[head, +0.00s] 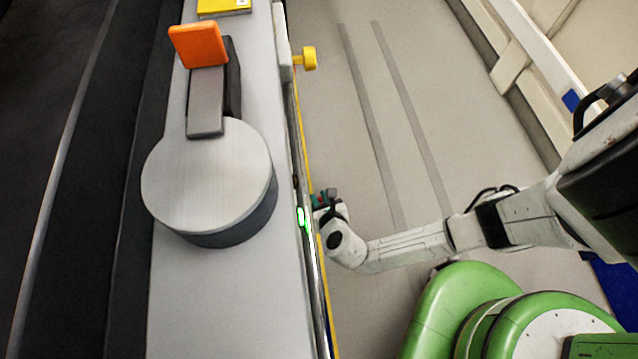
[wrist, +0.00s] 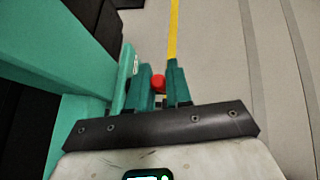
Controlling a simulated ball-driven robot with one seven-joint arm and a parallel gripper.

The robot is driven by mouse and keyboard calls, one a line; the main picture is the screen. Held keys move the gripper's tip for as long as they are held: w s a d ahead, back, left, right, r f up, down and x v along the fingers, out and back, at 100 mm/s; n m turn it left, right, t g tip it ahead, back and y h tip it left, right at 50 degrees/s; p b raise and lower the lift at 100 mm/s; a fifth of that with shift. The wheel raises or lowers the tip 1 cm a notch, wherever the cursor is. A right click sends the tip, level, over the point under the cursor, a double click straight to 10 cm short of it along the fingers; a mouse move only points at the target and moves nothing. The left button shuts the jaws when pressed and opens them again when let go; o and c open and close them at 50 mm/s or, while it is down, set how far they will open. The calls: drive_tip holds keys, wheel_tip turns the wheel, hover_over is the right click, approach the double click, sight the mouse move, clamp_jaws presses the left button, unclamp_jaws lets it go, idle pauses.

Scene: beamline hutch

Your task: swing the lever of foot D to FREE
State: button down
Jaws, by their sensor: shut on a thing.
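In the wrist view my gripper (wrist: 161,84) has its dark teal fingers closed on a small red knob (wrist: 158,81), which looks like the end of a lever. The lever's arm and pivot are hidden by the fingers, so I cannot tell its angle. A large teal frame (wrist: 75,45) rises close on the left of the fingers. No foot letter or FREE mark can be read. In the head view my gripper (head: 323,199) is low beside the right edge of the grey bench; the knob cannot be made out there.
The grey bench (head: 220,300) carries a round metal drum (head: 205,180) and an orange plate (head: 198,45) on a bracket. A yellow knob (head: 309,58) juts out from its right side. A yellow floor line (wrist: 173,30) runs ahead. Floor to the right is clear.

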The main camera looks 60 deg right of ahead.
drive_tip(key=a+t+h+b, duration=0.1)
drive_tip(key=b, duration=0.1)
drive_tip(key=s+a+f+t+h+b, duration=0.1)
drive_tip(key=t+h+b, duration=0.1)
drive_tip(key=b, duration=0.1)
drive_tip(key=s+a+f+t+h+b, duration=0.1)
drive_tip(key=b, duration=0.2)
drive_tip(key=shift+s+f+n+t+h, duration=0.15)
drive_tip(key=shift+n+t+h, duration=0.15)
drive_tip(key=shift+n+h, duration=0.1)
drive_tip(key=c, duration=1.1)
unclamp_jaws()
drive_tip(key=shift+s, duration=0.1)
drive_tip(key=p+v, duration=0.1)
drive_tip(key=v, duration=0.9)
drive_tip(key=shift+s+a+p, duration=0.15)
drive_tip(key=shift+a+p, duration=0.05)
drive_tip(key=shift+p, duration=0.2)
